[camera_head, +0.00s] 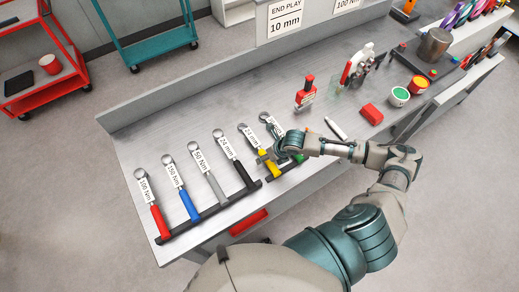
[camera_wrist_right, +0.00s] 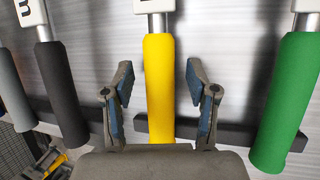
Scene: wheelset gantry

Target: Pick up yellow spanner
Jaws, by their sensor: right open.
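The yellow spanner (camera_head: 271,168) lies in the row of tools on the workbench, its handle end at a dark rack bar. In the right wrist view the yellow handle (camera_wrist_right: 159,95) stands between the two open fingers (camera_wrist_right: 158,72), with a gap on each side. The fingers do not appear to touch it. My left gripper is not in view.
A black-handled tool (camera_wrist_right: 62,90) is left of the yellow one and a green-handled tool (camera_wrist_right: 284,100) right of it. Grey (camera_head: 215,188), blue (camera_head: 189,205) and red (camera_head: 159,222) handles lie further left. A red block (camera_head: 372,114) and paint-like cups (camera_head: 399,96) stand further right.

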